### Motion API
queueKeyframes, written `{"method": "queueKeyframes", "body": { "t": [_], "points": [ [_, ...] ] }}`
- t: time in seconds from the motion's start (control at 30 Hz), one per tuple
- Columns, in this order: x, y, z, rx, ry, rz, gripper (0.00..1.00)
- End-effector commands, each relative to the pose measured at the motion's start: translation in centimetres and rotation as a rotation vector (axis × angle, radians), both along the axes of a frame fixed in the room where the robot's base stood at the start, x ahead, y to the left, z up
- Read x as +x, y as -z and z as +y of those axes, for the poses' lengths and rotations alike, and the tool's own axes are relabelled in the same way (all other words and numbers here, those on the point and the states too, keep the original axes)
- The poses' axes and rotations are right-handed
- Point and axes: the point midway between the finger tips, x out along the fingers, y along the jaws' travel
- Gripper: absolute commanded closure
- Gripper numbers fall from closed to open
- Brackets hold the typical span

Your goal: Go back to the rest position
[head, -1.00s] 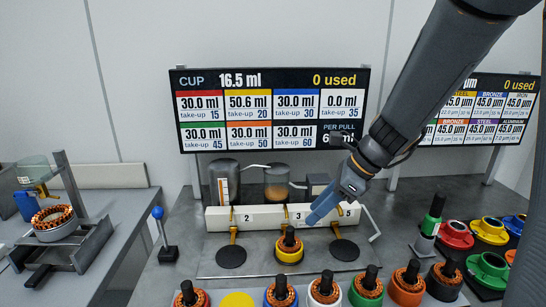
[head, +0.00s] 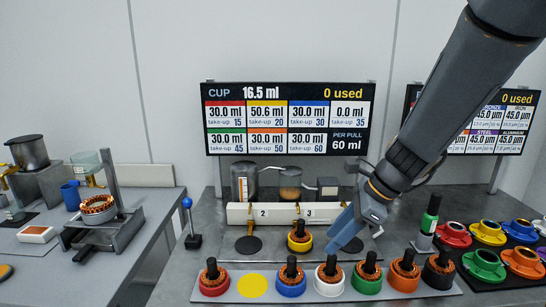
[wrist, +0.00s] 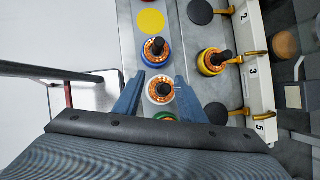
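My gripper (head: 352,232) is above the bench, in front of the numbered dispenser and over the row of stators. In the wrist view my gripper (wrist: 158,92) has its two blue fingers apart, with nothing held between them. Below and between them the white-based stator (wrist: 160,90) stands on the tray; it also shows in the head view (head: 329,278). The yellow-based stator (head: 300,238) stands on a pad under the dispenser, apart from my gripper. A bare yellow disc (head: 252,286) lies in the tray row.
The white dispenser block (head: 285,215) stands behind, with dark round pads below its spouts. A blue-knobbed lever (head: 188,220) is at left. Coloured cups (head: 487,264) and a green bottle (head: 429,215) are at right. A side bench holds a stator in a stand (head: 98,210).

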Motion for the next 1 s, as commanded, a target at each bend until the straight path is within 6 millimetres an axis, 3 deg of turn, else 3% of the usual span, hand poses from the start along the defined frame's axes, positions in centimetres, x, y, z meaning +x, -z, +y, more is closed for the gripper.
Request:
{"method": "queueKeyframes", "body": {
  "t": [0.37,0.47,0.7,0.83,1.0],
  "points": [
    [-4.7,2.6,-1.2,-0.231,-0.469,-0.126,0.63],
    [-6.4,3.5,-1.8,-0.314,-0.675,-0.174,0.63],
    [-10.6,5.4,-3.7,-0.533,-1.369,-0.32,0.63],
    [-11.6,5.8,-4.2,-0.592,-1.628,-0.37,0.63],
    [-12.0,6.0,-4.4,-0.615,-1.742,-0.392,0.63]
  ]
}}
